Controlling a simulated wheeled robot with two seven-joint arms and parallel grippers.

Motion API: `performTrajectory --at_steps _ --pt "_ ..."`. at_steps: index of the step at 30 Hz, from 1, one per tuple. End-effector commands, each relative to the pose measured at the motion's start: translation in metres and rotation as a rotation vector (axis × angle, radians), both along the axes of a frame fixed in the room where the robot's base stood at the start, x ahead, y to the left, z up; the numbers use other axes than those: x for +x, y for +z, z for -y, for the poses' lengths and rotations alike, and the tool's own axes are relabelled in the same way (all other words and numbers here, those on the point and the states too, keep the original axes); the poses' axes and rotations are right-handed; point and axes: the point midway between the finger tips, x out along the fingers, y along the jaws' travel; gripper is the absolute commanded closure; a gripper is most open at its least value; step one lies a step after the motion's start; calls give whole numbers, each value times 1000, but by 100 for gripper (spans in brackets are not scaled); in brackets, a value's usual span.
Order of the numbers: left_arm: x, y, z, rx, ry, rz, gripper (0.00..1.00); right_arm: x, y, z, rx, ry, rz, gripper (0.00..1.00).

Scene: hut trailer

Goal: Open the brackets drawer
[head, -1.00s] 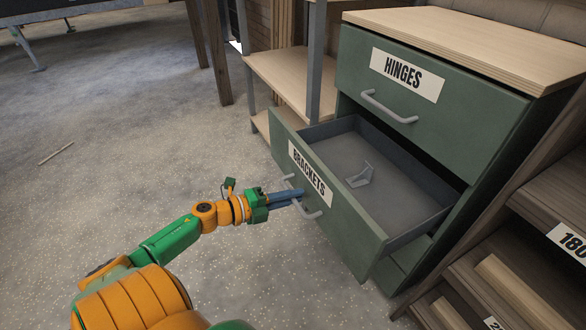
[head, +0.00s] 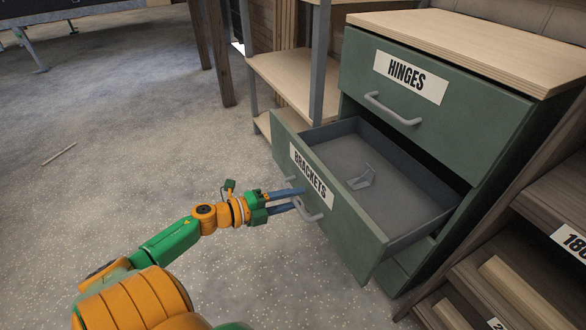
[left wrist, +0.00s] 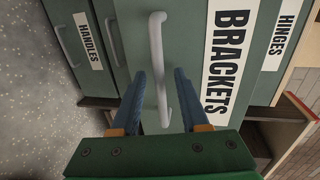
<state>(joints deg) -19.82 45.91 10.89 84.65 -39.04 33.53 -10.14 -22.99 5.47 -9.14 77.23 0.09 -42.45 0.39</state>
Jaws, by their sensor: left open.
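The brackets drawer (head: 330,209) is a green drawer with a white BRACKETS label, and it stands pulled well out of the cabinet. A grey metal bracket (head: 362,178) lies inside it. Its pale bar handle (head: 309,208) is on the front face; in the left wrist view the handle (left wrist: 157,60) runs between my two blue fingers. My left gripper (head: 298,199) is open, with its fingers on either side of the handle and apart from each other. It also shows in the left wrist view (left wrist: 160,100). My right gripper is not in view.
The closed hinges drawer (head: 440,120) is above, under a wooden top. A drawer labelled HANDLES (left wrist: 75,45) shows in the wrist view. Wooden shelving (head: 520,270) stands close on the right. The grey floor at left (head: 110,130) is mostly clear.

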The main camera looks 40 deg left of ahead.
Motion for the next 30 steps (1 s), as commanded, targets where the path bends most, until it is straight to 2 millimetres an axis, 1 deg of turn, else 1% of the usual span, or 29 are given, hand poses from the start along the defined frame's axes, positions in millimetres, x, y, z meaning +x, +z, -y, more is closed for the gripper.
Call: performTrajectory --at_steps 3,6,9,12,23,25,26,28,29,30 --pt "-21 7 -9 0 4 -6 55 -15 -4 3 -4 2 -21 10" --pt "-41 12 -17 0 4 -6 55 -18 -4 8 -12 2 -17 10" --pt "-55 14 -23 -1 3 -4 55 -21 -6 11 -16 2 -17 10" --pt "-61 14 -25 1 1 -2 55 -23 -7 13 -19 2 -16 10" --pt "-61 14 -25 1 0 -1 55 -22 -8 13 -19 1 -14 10" --pt "-59 13 -25 -9 20 0 55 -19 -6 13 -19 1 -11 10" --pt "-56 13 -25 -25 48 0 55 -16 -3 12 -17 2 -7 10" --pt "-46 10 -24 -104 180 -10 55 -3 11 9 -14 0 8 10" --pt "-42 7 -24 -154 261 -22 55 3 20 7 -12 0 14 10" --pt "-38 1 -23 -238 382 -50 55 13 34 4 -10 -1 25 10"
